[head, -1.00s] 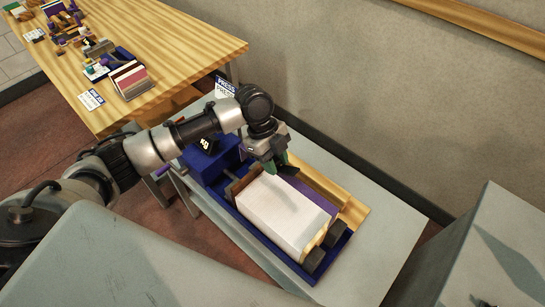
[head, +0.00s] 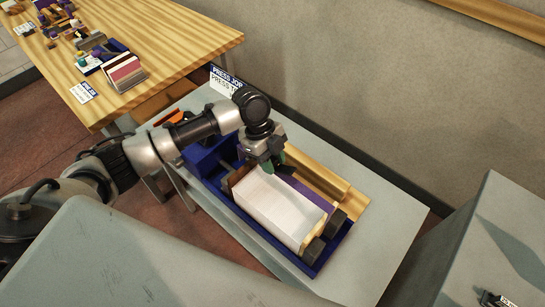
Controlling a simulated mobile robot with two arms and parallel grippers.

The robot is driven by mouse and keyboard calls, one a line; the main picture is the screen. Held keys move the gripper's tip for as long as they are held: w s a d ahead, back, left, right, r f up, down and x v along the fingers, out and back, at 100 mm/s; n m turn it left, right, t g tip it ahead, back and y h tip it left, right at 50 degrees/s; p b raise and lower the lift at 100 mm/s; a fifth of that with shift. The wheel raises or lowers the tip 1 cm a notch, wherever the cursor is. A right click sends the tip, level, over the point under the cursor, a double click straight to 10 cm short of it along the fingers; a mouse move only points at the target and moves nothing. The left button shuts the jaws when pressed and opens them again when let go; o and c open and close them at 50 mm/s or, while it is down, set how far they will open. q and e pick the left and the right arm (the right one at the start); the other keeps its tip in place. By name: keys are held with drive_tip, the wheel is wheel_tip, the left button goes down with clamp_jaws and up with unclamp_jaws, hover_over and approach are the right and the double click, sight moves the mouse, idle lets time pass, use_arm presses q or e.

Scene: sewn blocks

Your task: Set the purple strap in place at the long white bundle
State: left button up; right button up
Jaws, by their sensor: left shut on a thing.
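The long white bundle (head: 275,207) lies lengthwise in a blue tray (head: 262,232) on a grey bench. The purple strap (head: 308,193) shows as a narrow band along the bundle's far right side. My left gripper (head: 273,168) is at the bundle's upper end, pointing down, with green fingertips. It is shut on the purple strap there, though the fingers hide the held part. My right gripper is not in view.
Dark blocks (head: 314,251) stand at the bundle's near end. A pale wooden board (head: 322,182) lies along the far side. A wooden table (head: 160,45) with several small items is at upper left. A grey cabinet (head: 480,235) stands at right.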

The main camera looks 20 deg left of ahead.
use_arm(q)
drive_tip(key=shift+f+b, duration=2.2)
drive_tip(key=shift+f, duration=2)
drive_tip(key=shift+f, duration=0.15)
drive_tip(key=o, duration=1.1)
drive_tip(key=shift+c, duration=0.2)
drive_tip(key=b+v, duration=0.3)
drive_tip(key=v, duration=0.7)
drive_tip(key=shift+a+r, duration=0.15)
drive_tip(key=shift+r, duration=0.25)
